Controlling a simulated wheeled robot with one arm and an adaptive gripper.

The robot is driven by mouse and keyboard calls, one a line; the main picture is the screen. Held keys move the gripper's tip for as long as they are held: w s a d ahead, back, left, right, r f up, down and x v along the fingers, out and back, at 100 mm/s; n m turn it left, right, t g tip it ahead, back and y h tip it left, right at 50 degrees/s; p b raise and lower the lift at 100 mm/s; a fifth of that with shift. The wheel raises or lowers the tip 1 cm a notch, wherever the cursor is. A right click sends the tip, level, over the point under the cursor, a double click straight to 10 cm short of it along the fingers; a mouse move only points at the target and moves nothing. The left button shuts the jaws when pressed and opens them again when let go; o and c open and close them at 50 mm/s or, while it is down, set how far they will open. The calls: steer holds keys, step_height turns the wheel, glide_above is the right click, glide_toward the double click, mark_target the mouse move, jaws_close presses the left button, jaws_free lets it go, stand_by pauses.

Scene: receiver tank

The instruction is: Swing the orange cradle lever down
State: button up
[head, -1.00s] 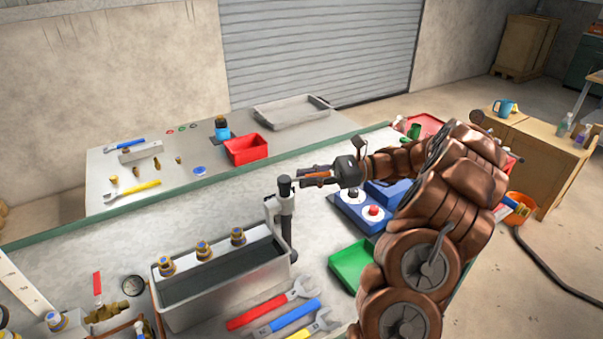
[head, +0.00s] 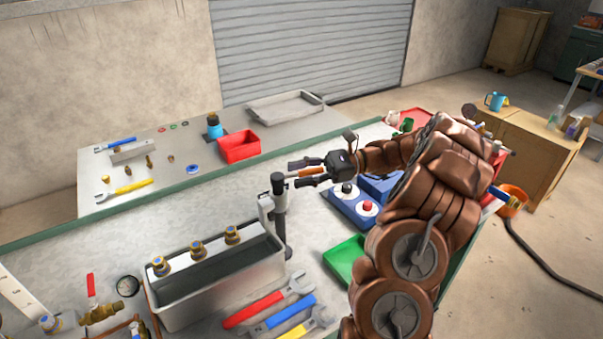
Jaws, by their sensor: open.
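The orange cradle lever (head: 309,171) sticks out to the right from the top of a dark-capped upright post (head: 278,205) at the right end of the grey tank (head: 215,296). It lies roughly level. My gripper (head: 299,172) comes from the right with its jaws open. One dark finger shows above the lever in the picture and one below it. The lever's outer end runs toward the palm and is partly hidden. Whether a finger touches the lever cannot be told.
Several brass fittings (head: 196,250) sit along the tank. Wrenches (head: 268,302) and a green tray (head: 344,258) lie in front and to the right. A blue box with buttons (head: 356,205) stands below my arm. A red bin (head: 238,147) is on the bench behind.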

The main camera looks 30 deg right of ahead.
step_height(320, 180, up, 9)
steer(key=shift+a+f, duration=0.1)
steer(key=shift+r, duration=0.5)
steer(key=shift+r, duration=0.1)
stand_by(0.6)
